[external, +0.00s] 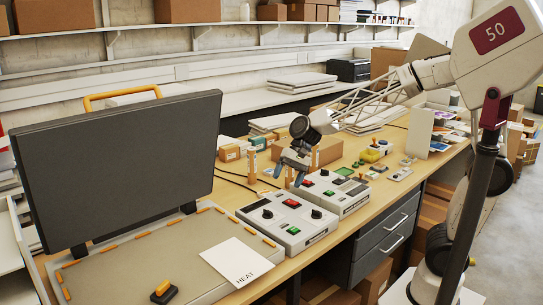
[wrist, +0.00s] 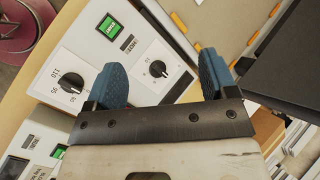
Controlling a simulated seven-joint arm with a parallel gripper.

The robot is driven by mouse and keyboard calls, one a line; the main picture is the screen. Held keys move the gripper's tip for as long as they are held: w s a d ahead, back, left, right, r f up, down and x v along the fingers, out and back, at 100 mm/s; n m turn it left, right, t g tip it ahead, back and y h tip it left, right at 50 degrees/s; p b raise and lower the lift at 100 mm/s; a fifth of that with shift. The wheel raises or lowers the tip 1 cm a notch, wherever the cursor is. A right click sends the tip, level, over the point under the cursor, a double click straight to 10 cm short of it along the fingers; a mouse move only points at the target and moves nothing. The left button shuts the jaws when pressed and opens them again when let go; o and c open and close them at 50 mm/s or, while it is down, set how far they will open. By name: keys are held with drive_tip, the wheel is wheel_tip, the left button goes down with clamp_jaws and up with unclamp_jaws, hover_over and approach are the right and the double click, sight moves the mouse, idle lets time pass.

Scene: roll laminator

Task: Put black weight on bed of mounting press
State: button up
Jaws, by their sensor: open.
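The mounting press stands at the left in the external view. Its dark lid (external: 115,160) is raised above the pale grey bed (external: 120,265), which has orange strips along its edges. A small black block with an orange top (external: 164,292), which looks like the black weight, sits on the near part of the bed. A white HEAT sheet (external: 237,262) lies on the bed to its right. My gripper (external: 288,174) is open and empty above the control boxes, right of the press and apart from the block. In the wrist view its blue fingers (wrist: 160,66) are spread over a control panel.
Two control boxes (external: 288,222) with dials and coloured switches stand right of the press. Beyond them, small parts and cartons (external: 328,150) crowd the bench. The raised lid is a tall obstacle. The bed's middle is mostly bare.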

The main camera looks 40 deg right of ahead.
drive_tip(key=s+d+n+t+h, duration=0.1)
drive_tip(key=s+d+n+h, duration=0.1)
drive_tip(key=s+d, duration=0.4)
drive_tip(key=s+d+f+n+t+h, duration=0.1)
drive_tip(key=s+d, duration=0.6)
drive_tip(key=d, duration=0.9)
drive_tip(key=s+d+n+t+h, duration=0.1)
drive_tip(key=s+d+n+h, duration=0.1)
drive_tip(key=s+d+h, duration=0.2)
drive_tip(key=s+d, duration=0.3)
drive_tip(key=d, duration=0.4)
drive_tip(key=shift+s+f+n+t+h, duration=0.15)
drive_tip(key=shift+f+n+t+h, duration=0.15)
drive_tip(key=shift+n+t, duration=0.1)
